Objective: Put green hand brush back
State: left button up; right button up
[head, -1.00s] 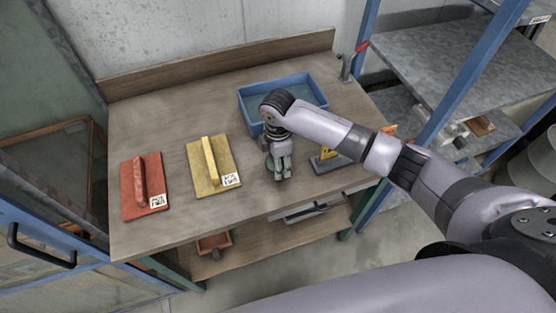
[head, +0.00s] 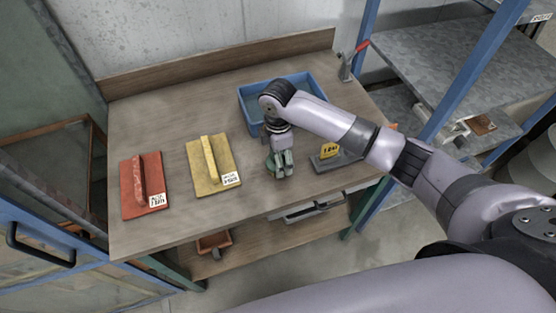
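A small green thing (head: 270,163), which looks like the green hand brush, shows at the left of my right gripper's fingers on the wooden workbench (head: 235,225). Most of it is hidden by the gripper. My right gripper (head: 283,172) points down over it, low at the bench top, in front of the blue tray. Its fingers are close together, but whether they are shut on the green thing is not clear. My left gripper is not in view.
A red float (head: 157,180) and a yellow float (head: 226,175) with labels lie to the left. A blue tray (head: 313,86) stands behind the gripper. A grey block with a yellow tag (head: 329,150) lies to the right.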

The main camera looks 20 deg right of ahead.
notch_tip(320, 180, up, 10)
jog(key=shift+f+b, duration=0.1)
jog(key=shift+b, duration=0.65)
